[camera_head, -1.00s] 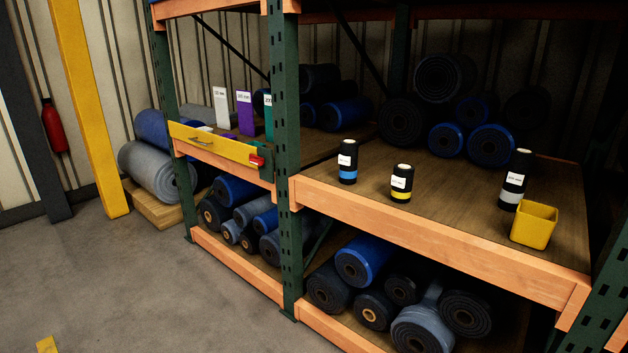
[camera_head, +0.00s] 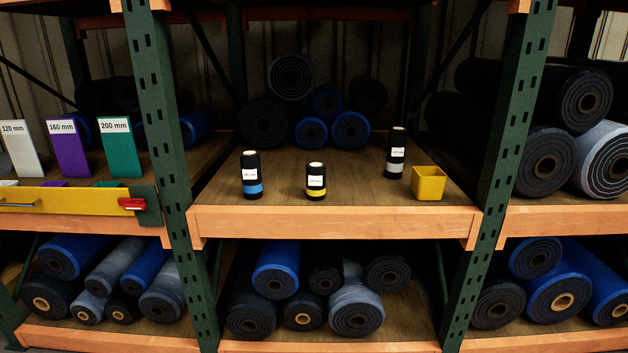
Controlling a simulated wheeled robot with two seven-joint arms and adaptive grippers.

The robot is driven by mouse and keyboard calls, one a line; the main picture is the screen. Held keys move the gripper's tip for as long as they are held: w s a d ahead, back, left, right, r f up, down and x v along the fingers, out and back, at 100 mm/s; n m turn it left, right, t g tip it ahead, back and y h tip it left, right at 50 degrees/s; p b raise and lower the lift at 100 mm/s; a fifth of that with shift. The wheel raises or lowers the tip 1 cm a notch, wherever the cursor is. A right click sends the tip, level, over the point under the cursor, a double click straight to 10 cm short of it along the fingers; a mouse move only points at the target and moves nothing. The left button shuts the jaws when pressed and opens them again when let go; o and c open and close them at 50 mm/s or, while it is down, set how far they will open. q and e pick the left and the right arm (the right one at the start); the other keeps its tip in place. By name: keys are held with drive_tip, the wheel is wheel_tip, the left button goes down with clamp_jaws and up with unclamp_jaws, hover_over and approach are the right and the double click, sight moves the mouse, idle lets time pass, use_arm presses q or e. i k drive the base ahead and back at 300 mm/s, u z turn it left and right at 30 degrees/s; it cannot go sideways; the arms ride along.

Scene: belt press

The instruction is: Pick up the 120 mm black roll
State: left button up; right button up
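Three small black rolls stand upright on the middle shelf board, each with a white label too small to read. The left black roll (camera_head: 251,188) has a blue band near its foot. The middle black roll (camera_head: 316,190), the shortest, has a yellow band and stands near the front edge. The right black roll (camera_head: 396,164), the tallest, has a grey band and stands further back. I cannot tell from the labels which one is 120 mm. Neither of my grippers is in view.
A yellow open bin (camera_head: 429,183) stands right of the tall roll. Green rack posts, such as the left post (camera_head: 160,110), flank the bay. At left, a yellow-fronted tray (camera_head: 75,199) has panels marked 120, 160 and 200 mm. Large rolls (camera_head: 290,78) are stacked behind.

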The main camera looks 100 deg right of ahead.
sight(316, 171)
drive_tip(key=z, duration=0.7)
drive_tip(key=i, duration=0.8)
drive_tip(key=z, duration=0.95)
